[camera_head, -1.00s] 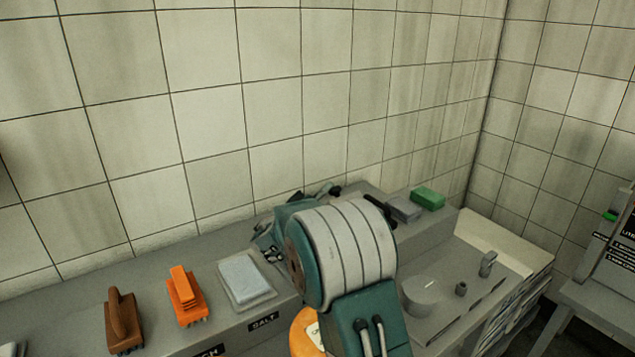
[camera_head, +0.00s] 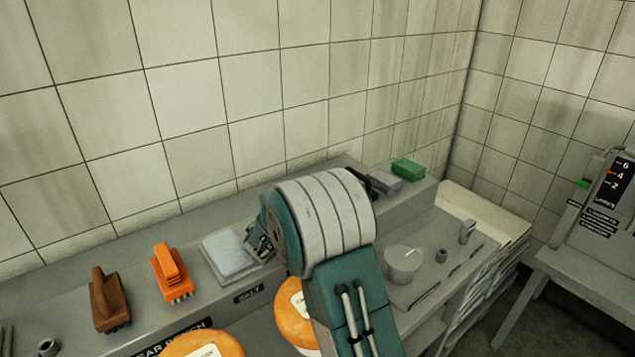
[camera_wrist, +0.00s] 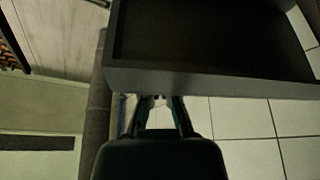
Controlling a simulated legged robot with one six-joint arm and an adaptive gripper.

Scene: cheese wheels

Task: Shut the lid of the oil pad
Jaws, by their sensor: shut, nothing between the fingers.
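A dark grey shallow open box or lid (camera_wrist: 215,78) fills the upper right of the wrist view, with its inside in shadow. I cannot tell for certain whether it is the oil pad's lid. My gripper (camera_wrist: 158,99) is shut and empty, its fingertips at the lower edge of that box; I cannot tell if they touch it. In the head view my arm hides most of the gripper, and no oil pad can be made out for certain there.
On the bench ledge stand a brown brush (camera_head: 107,300), an orange brush (camera_head: 171,273) and a pale pad (camera_head: 230,253) above the SALT label. A grey block (camera_head: 384,181) and a green block (camera_head: 408,169) are at right. Orange cheese wheels (camera_head: 203,345) sit in front.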

